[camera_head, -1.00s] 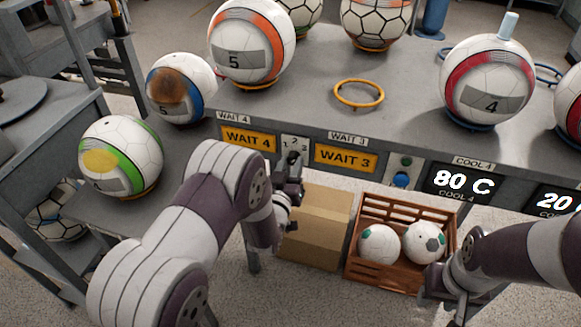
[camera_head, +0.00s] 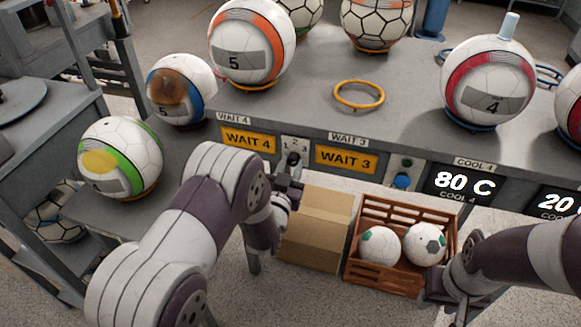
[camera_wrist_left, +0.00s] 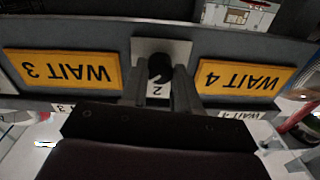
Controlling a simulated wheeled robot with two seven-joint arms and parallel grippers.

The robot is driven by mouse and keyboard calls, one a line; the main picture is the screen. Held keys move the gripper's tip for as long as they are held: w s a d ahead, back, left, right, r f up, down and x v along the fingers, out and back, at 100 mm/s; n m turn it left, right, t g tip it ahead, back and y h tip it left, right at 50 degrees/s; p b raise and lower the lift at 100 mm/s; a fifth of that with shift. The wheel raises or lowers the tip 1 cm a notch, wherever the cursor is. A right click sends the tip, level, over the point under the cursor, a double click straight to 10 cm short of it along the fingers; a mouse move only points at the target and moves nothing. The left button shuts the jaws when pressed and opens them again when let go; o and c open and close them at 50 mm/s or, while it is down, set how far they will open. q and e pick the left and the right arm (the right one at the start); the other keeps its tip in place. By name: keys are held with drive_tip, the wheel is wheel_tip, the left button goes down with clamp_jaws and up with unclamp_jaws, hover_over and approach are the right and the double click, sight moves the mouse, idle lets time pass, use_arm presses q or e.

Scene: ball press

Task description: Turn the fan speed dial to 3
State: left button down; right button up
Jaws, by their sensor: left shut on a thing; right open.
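The dial (camera_head: 293,158) is a small black knob on a pale plate with numbers, set in the table's front face between the WAIT 4 and WAIT 3 signs. My left gripper (camera_head: 290,178) is at the dial. In the left wrist view its fingers (camera_wrist_left: 161,92) reach up on both sides of the knob and are shut on it. Which number the dial points to, I cannot tell. My right gripper (camera_head: 448,297) is open, low at the right by the crate.
Orange signs WAIT 4 (camera_head: 248,140) and WAIT 3 (camera_head: 346,157) flank the dial. A blue button (camera_head: 402,180) and an 80 C display (camera_head: 464,184) are further right. A cardboard box (camera_head: 316,232) and a crate (camera_head: 403,208) with two balls stand below.

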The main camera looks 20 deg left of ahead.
use_arm(q)
drive_tip(key=c, duration=0.8)
unclamp_jaws()
drive_tip(key=s, duration=0.6)
drive_tip(key=s+p, duration=0.1)
drive_tip(key=s, duration=0.5)
drive_tip(key=shift+s+a+f, duration=0.1)
drive_tip(key=shift+s+f, duration=0.1)
drive_tip(key=shift+s, duration=0.15)
